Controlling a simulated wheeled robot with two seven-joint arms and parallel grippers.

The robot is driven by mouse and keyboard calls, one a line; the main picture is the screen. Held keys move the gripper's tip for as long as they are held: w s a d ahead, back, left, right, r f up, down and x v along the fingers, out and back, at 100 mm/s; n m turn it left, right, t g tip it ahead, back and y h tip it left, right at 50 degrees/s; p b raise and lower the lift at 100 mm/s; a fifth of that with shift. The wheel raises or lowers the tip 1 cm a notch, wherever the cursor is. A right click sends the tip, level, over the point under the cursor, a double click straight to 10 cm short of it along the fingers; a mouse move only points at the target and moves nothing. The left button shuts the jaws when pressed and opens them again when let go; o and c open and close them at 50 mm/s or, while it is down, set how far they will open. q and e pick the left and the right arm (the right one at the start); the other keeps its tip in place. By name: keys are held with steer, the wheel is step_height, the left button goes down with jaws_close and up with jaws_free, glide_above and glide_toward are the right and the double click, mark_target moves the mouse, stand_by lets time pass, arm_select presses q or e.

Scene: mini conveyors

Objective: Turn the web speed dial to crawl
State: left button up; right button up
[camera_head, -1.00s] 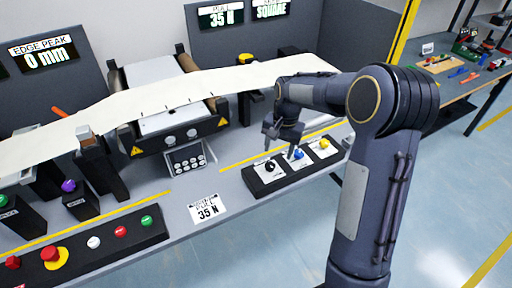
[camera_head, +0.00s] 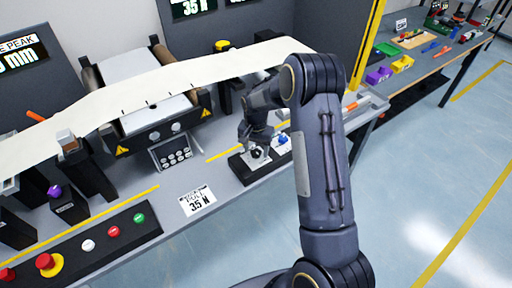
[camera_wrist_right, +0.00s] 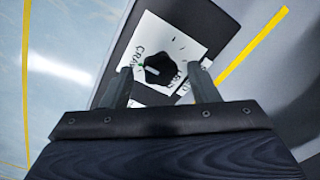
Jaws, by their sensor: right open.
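The web speed dial is a black knob (camera_wrist_right: 160,70) on a white plate in the right wrist view, with lettering that appears to read CRAWL on its left side. A small pale mark shows at the knob's left edge. In the head view the dial (camera_head: 257,154) is partly hidden by my right gripper (camera_head: 256,146). In the wrist view my right gripper (camera_wrist_right: 160,84) is open, with one finger on each side of the knob. I cannot tell whether the fingers touch it. My left gripper is out of view.
A blue knob (camera_head: 283,140) sits beside the dial on the same black panel. The pale web (camera_head: 190,75) runs above and behind. A button panel (camera_head: 100,243) is at front left.

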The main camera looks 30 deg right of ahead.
steer(key=shift+c, duration=0.2)
steer(key=c, duration=0.9)
steer(key=n+b, duration=0.2)
steer(key=n, duration=0.1)
steer(key=shift+f, duration=0.15)
steer(key=n+b, duration=0.1)
steer(key=n, duration=0.1)
steer(key=shift+n+b, duration=0.3)
steer(key=shift+n, duration=0.1)
steer(key=shift+n+b, duration=0.45)
steer(key=shift+n, duration=1.05)
steer(key=shift+r, duration=0.2)
